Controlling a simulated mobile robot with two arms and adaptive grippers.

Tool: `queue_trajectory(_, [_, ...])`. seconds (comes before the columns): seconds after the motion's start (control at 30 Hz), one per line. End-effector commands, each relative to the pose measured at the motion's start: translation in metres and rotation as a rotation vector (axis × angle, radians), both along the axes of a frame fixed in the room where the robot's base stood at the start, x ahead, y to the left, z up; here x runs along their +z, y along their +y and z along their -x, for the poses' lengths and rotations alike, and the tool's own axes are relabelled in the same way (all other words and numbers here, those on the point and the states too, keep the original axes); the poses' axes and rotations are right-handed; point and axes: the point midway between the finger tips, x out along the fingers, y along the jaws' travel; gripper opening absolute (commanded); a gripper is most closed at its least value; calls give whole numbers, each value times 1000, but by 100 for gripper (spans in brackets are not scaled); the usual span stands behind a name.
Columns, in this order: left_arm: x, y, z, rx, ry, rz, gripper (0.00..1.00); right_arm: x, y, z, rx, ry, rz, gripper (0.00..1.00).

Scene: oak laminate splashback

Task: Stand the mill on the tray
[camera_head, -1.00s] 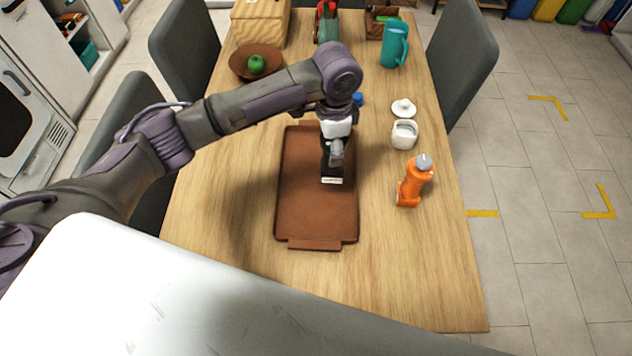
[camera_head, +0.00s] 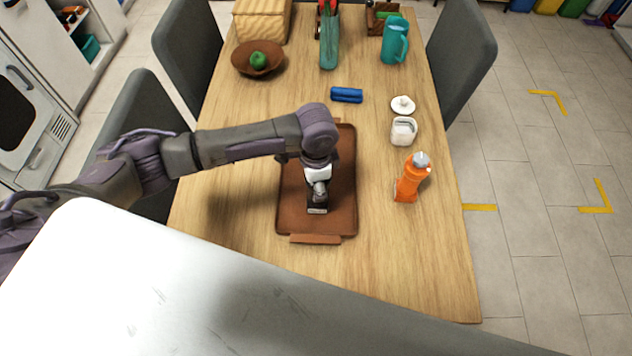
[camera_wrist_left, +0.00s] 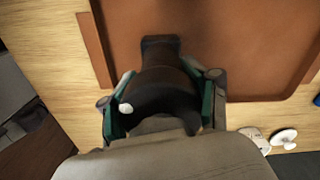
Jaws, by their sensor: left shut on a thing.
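The brown tray (camera_head: 340,160) lies on the wooden table, with a raised rim and a handle tab at its near end. My left gripper (camera_head: 317,198) is over the near half of the tray. In the left wrist view my left gripper (camera_wrist_left: 163,100) is shut on the dark mill (camera_wrist_left: 162,78), with green-padded fingers on both sides. The mill's narrower dark end shows against the tray surface (camera_wrist_left: 240,40). I cannot tell whether it touches the tray. In the head view my arm and gripper hide most of the mill. My right gripper is not in view.
An orange bottle (camera_head: 408,182), a white jar (camera_head: 403,131) and its lid (camera_head: 403,105) stand right of the tray. A blue object (camera_head: 346,95) lies behind it. A bowl with a green apple (camera_head: 258,60) and a teal jug (camera_head: 394,42) are farther back.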

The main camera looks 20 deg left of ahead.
Motion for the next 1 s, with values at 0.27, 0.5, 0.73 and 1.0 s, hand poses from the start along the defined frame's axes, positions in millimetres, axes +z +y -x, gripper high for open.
queue_trajectory(0.27, [-2,0,0,0,0,0,87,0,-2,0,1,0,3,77])
queue_trajectory(0.5, [-1,0,0,0,0,0,87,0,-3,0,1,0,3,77])
queue_trajectory(0.73, [11,-1,-1,1,-2,2,87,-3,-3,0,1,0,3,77])
queue_trajectory(1.0, [66,-1,-2,0,-5,4,87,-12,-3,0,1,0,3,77])
